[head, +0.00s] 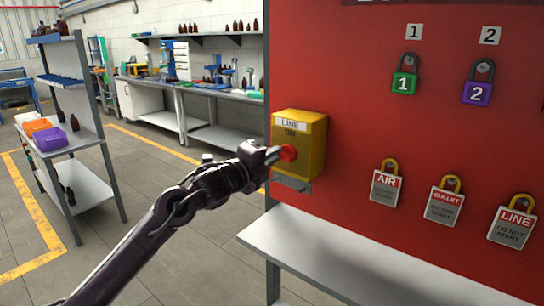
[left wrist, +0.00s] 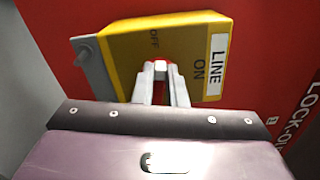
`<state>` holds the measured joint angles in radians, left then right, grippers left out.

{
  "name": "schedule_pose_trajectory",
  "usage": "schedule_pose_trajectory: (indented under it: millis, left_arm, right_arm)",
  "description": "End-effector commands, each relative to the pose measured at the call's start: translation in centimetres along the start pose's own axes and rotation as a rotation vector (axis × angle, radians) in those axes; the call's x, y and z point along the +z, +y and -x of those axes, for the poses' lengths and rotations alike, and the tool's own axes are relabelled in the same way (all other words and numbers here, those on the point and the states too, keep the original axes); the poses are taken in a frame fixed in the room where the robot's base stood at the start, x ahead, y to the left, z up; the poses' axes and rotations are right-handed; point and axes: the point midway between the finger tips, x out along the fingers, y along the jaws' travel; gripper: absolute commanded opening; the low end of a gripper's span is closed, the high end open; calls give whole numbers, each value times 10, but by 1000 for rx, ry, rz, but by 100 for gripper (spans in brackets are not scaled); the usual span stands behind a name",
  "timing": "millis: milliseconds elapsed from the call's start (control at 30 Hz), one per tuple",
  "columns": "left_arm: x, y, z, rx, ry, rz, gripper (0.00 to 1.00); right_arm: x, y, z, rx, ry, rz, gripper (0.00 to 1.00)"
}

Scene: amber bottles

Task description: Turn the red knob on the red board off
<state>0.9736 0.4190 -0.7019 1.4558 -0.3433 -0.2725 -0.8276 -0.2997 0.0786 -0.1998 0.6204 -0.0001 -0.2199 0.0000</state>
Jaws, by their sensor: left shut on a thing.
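The red board (head: 365,130) fills the right of the head view. A yellow box (head: 312,143) labelled LINE is mounted near its left edge, and ON shows under the label. The red knob (head: 289,153) is on the front of the box. My left gripper (head: 277,155) reaches in from the left and is shut on the knob. In the left wrist view, the fingers (left wrist: 160,84) close around the knob, mostly hiding it. OFF and ON are both readable on the yellow box (left wrist: 190,40) there. My right gripper is not in view.
A white shelf (head: 330,256) juts out below the board. Green (head: 404,80) and purple (head: 477,92) padlocks and several tagged locks hang to the right. A grey rack (head: 75,120) with bottles and bins stands at left. Open floor lies between.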

Motion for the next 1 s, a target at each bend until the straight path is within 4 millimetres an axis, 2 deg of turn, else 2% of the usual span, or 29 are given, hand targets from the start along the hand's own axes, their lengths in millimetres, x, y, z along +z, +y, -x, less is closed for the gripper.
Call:
schedule_pose_trajectory:
  millis: [400,967,1000]
  left_arm:
    - [0,5,0,3,-2,190,0]
    - [0,6,0,4,-2,217,0]
    - [0,6,0,4,-2,217,16]
  right_arm:
    - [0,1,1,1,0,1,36]
    - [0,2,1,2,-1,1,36]
    - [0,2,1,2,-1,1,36]
